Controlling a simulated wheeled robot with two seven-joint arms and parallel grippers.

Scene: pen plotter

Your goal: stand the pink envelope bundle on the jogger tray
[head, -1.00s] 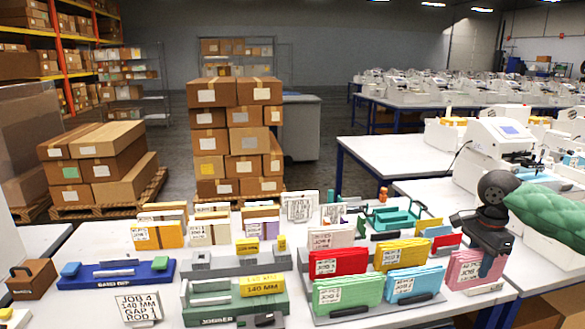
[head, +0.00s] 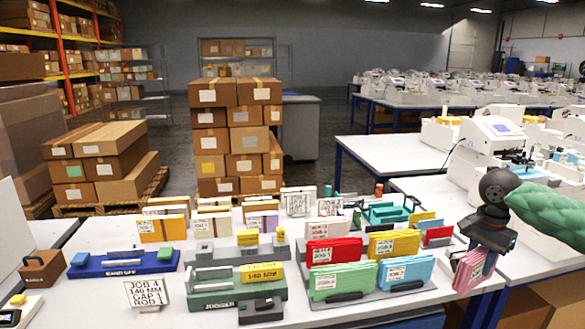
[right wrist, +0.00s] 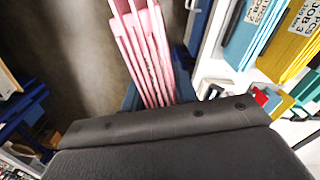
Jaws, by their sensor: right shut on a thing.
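The pink envelope bundle (head: 473,271) hangs tilted below my right gripper (head: 482,252), which is shut on it, at the right edge of the table. In the right wrist view the pink bundle (right wrist: 145,50) shows as several pink sheets beyond the dark gripper body. The jogger tray (head: 240,297) is the green base marked JOGGER at the front middle of the table, well to the left of my right gripper. A yellow 140 MM block (head: 262,272) sits at its back right. My left gripper is not in view.
Red (head: 333,252), yellow (head: 394,244), green (head: 343,281) and blue (head: 406,270) bundles stand in a grey rack between the jogger tray and my right gripper. A job sign (head: 149,294) stands left of the tray. A blue BAND OFF base (head: 125,262) lies farther left.

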